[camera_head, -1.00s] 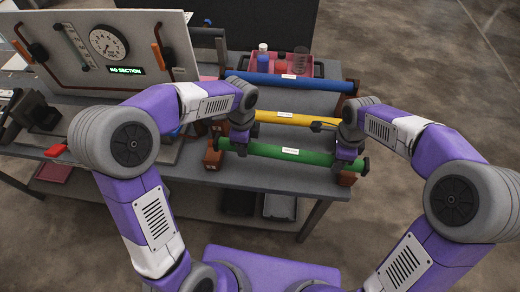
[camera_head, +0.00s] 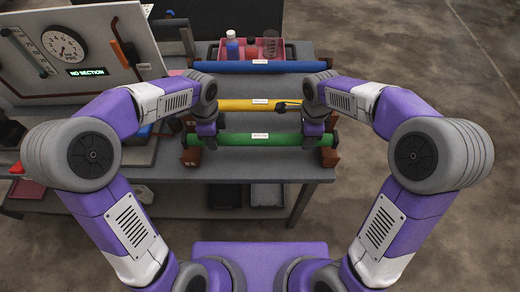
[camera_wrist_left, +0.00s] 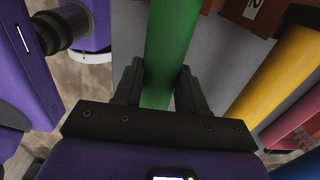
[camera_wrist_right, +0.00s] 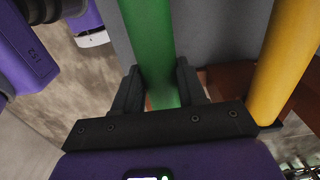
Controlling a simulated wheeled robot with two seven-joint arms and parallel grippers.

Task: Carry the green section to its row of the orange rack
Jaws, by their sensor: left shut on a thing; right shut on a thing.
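The green section (camera_head: 255,140) is a long tube with a white label, lying level across the front of the bench. My left gripper (camera_head: 207,141) is shut on it near its left end, and my right gripper (camera_head: 313,140) is shut on it near its right end. Green shows between the jaws in the left wrist view (camera_wrist_left: 165,50) and the right wrist view (camera_wrist_right: 150,45). The orange-brown rack (camera_head: 190,157) has end blocks at both sides. The yellow section (camera_head: 240,104) and blue section (camera_head: 290,67) lie behind. I cannot tell whether the green section touches the rack.
A red tray (camera_head: 291,50) with bottles stands behind the blue section. A white panel (camera_head: 110,30) with a gauge and a display reading "NO SECTION" (camera_head: 86,72) stands at the back left. The grey bench's front edge (camera_head: 255,177) is clear. Open floor lies to the right.

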